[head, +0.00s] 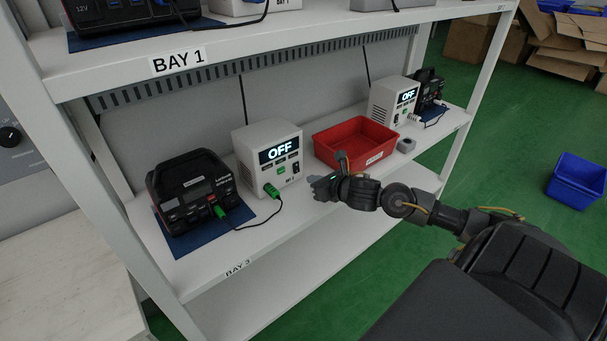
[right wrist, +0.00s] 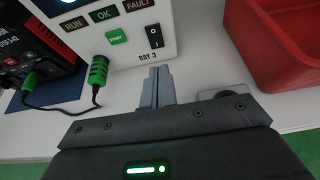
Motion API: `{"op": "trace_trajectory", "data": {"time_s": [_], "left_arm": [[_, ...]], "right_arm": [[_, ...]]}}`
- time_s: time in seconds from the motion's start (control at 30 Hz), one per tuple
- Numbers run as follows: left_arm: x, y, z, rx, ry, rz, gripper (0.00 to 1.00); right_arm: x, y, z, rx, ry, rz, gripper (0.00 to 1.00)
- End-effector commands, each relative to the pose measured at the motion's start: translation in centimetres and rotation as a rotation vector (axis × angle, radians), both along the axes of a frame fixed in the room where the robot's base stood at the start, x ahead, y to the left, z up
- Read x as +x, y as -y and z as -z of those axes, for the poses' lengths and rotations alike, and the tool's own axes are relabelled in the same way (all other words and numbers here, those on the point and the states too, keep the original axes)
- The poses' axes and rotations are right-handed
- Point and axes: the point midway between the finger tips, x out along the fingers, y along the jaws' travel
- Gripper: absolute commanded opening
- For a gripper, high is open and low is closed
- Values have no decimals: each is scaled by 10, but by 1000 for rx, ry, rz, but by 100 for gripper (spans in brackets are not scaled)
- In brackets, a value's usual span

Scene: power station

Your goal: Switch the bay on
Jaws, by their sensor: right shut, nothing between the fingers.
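The white bay unit (head: 268,158) stands on the middle shelf and its display reads OFF. In the right wrist view its front, marked BAY 3 (right wrist: 149,57), shows a green START button (right wrist: 116,37), a black rocker switch (right wrist: 154,36) and dark RUN, OK and FAULT fields. A black power station (head: 190,190) stands left of it on a blue mat. A cable with green plugs (right wrist: 97,72) runs between them. My right gripper (head: 314,184) is shut and empty in front of the unit, its fingertips (right wrist: 154,72) below the rocker switch. My left gripper is not in view.
A red bin (head: 355,133) sits right of the unit. Beyond it stand another white unit reading OFF (head: 393,98) and a black power station (head: 429,92). The upper shelf (head: 120,62) overhangs. A blue crate (head: 578,178) lies on the green floor.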

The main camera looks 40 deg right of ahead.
Motion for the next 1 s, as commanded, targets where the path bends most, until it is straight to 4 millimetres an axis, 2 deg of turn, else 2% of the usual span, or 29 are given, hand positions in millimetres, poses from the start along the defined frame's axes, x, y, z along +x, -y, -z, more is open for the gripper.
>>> {"op": "trace_trajectory", "data": {"time_s": [0.1, 0.3, 0.5, 0.9, 1.0], "left_arm": [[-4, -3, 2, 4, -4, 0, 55], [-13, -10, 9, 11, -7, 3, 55], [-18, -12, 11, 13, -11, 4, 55], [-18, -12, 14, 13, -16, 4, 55], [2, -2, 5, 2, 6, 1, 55]], "right_arm": [[21, 0, 4, 3, 3, 1, 0], [44, 0, 8, 0, 1, -1, 0], [51, 0, 10, -1, 0, -1, 0], [53, -1, 12, -1, 2, -4, 0], [57, -5, 14, 1, 12, -10, 0]]}}
